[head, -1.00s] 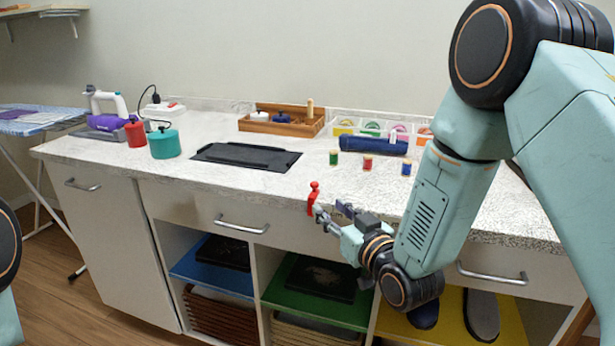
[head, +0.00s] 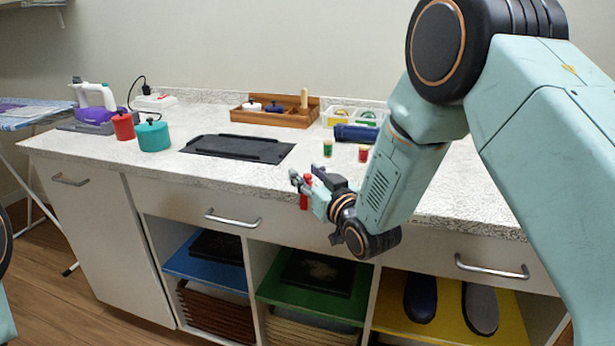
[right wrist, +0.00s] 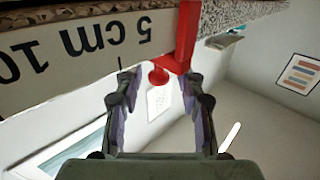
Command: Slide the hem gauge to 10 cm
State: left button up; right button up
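The hem gauge shows in the right wrist view as a pale ruler strip (right wrist: 60,75) with upside-down markings "5", "cm" and "10". Its red slider (right wrist: 187,35) sits to the right of the 5, on the side away from the 10. A red knob (right wrist: 158,76) sticks out from the slider. My right gripper (right wrist: 160,97) is open, with the knob between the lines of its two fingers; I cannot tell whether they touch it. In the head view the red slider (head: 304,194) is at the counter's front edge, partly hidden by the right gripper (head: 307,181). My left gripper is out of view.
The white speckled counter (head: 240,178) holds a black mat (head: 238,149), thread spools (head: 328,148), a wooden tray (head: 275,122) and red and teal pots (head: 154,136). Drawer handles (head: 233,219) stick out below. Open shelves with coloured mats (head: 310,303) lie underneath.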

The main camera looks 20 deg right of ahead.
jog(key=shift+w+a, duration=0.1)
jog(key=shift+w+d+f, duration=0.15)
jog(key=shift+w+d, duration=0.05)
jog(key=shift+c, duration=0.2)
jog(key=shift+s+a, duration=0.15)
jog(key=c, duration=0.4)
grip_shut()
